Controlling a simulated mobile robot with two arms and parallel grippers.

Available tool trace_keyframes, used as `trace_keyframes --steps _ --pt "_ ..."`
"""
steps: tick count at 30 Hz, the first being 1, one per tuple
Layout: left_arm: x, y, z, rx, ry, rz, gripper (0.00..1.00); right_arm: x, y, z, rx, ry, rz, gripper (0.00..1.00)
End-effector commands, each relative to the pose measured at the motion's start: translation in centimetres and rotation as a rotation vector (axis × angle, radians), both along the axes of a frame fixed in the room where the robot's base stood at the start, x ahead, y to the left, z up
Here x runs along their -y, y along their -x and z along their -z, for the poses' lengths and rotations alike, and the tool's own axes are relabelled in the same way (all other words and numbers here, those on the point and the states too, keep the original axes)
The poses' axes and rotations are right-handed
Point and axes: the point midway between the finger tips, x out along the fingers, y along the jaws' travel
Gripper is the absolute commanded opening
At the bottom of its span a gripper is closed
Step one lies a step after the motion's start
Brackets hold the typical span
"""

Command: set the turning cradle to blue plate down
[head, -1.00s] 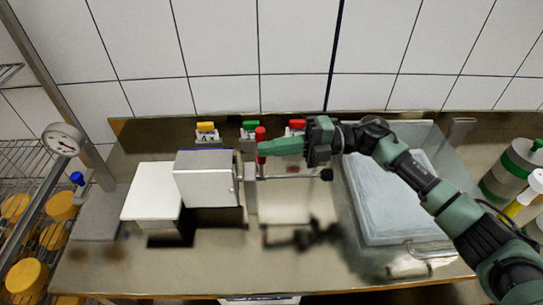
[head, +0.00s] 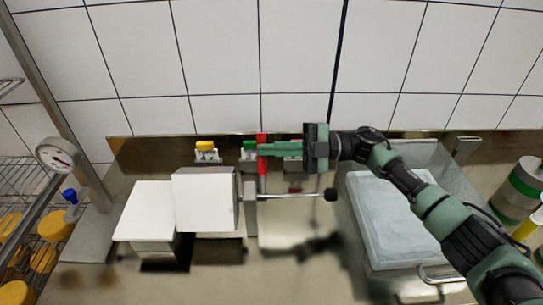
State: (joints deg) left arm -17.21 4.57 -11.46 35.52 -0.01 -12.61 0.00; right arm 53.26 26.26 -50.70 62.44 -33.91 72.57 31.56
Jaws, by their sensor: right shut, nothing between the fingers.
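The turning cradle (head: 204,200) is a boxy metal frame on the bench, left of centre, with a pale white-grey face towards me. No blue plate shows on it now; its other sides are hidden. A grey post (head: 249,205) stands at its right side. A red upright handle (head: 262,180) stands just right of the cradle, above a thin rod with a black knob (head: 330,195). My right gripper (head: 263,149) is shut and empty, its green fingertips across the red handle's upper part; I cannot tell whether they touch it. My left gripper is not in view.
A white block (head: 146,212) stands left of the cradle. Yellow (head: 206,147) and green (head: 249,147) tabbed holders stand behind it. A pale tray (head: 395,225) lies at right under my arm. A dial gauge (head: 57,154) and a rack are at left. The front middle of the bench is clear.

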Motion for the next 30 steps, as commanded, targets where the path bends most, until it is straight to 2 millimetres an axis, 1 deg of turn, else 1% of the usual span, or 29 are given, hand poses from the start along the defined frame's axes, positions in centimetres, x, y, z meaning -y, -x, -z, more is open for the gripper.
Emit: trace_keyframes --steps 1,9,21,23,30 --pt "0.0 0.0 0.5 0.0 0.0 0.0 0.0 0.0 -0.3 0.4 -0.023 0.0 0.001 0.0" --pt "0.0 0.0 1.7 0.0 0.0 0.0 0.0 0.0 -1.7 1.1 -0.158 0.001 0.002 0.0" --pt "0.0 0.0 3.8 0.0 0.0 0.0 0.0 0.0 -3.3 2.4 -0.35 0.0 0.001 0.0" --pt "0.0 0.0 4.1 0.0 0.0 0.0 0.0 0.0 -3.5 2.6 -0.375 0.001 0.001 0.0" --pt "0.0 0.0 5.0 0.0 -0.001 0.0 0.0 0.0 -4.0 3.2 -0.374 0.0 0.002 0.0"
